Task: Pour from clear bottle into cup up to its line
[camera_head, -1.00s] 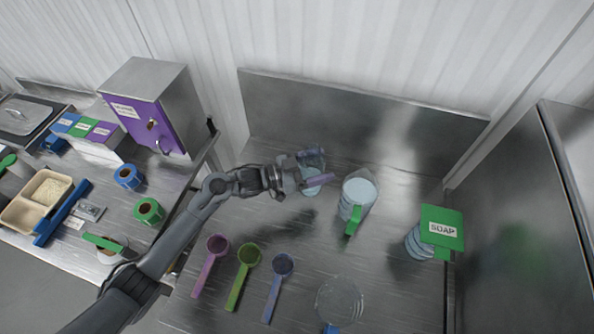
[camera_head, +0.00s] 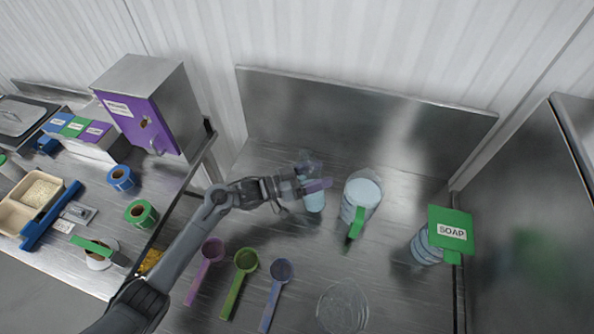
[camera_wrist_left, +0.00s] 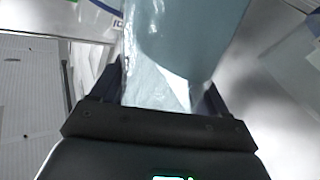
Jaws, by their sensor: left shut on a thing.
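My left gripper (camera_head: 311,180) reaches in from the left in the head view, its purple-looking fingers around a clear bottle (camera_head: 314,202) holding pale blue liquid. The bottle looks roughly upright, but whether it touches the counter cannot be told. In the left wrist view the clear bottle (camera_wrist_left: 180,50) fills the space between the dark fingers. Right beside it stands a clear jug (camera_head: 361,193) with a green handle and pale liquid. A clear round vessel (camera_head: 343,307) is near the front, cut by the frame. Which vessel is the cup, and its line, I cannot tell. My right gripper is not seen.
Purple (camera_head: 212,249), green (camera_head: 246,259) and blue (camera_head: 281,269) scoops lie at the front left. A metal back wall (camera_head: 370,110) bounds the counter. A purple-fronted box (camera_head: 140,122) is at the left.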

